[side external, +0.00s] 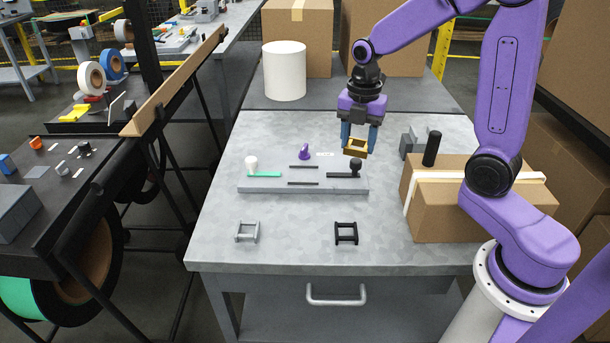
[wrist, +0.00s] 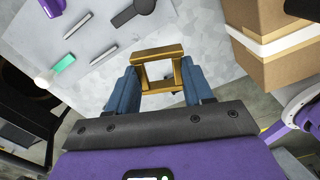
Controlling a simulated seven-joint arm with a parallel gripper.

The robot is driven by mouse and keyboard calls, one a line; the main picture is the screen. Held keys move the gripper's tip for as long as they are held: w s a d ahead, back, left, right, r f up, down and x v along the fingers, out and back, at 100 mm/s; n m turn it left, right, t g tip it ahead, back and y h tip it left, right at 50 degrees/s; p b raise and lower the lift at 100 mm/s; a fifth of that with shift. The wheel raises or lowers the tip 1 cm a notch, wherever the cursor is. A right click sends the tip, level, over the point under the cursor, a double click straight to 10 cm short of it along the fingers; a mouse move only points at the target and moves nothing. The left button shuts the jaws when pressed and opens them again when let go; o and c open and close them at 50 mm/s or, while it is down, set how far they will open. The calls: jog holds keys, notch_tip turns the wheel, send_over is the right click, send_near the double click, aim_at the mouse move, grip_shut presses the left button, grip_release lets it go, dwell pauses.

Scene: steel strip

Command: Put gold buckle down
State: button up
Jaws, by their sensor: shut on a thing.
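The gold buckle (side external: 356,147) is a small square frame with an open middle. My gripper (side external: 359,138) is shut on it and holds it above the steel table, at the back right of the grey fixture plate. In the wrist view the buckle (wrist: 159,69) sits between the two blue fingers of my gripper (wrist: 160,88), with table surface visible through its opening. A silver buckle (side external: 247,231) and a black buckle (side external: 346,233) lie apart on the front of the table (side external: 295,250).
The fixture plate (side external: 303,186) carries a white knob, a purple knob, a black knob and thin bars. A taped cardboard box (side external: 450,218) with a black cylinder (side external: 432,148) stands at right. A white roll (side external: 284,70) stands behind. The table's front middle is clear between the buckles.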

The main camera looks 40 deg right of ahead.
jog(key=a+n, duration=0.4)
send_over(304, 176)
notch_tip(304, 176, down, 8)
jog(key=shift+s+f, duration=0.15)
jog(key=shift+f, duration=0.05)
jog(key=shift+w+f, duration=0.3)
jog(key=shift+f, duration=1.5)
jog(key=shift+f, duration=0.15)
jog(key=o, duration=1.1)
jog(key=shift+o, duration=0.2)
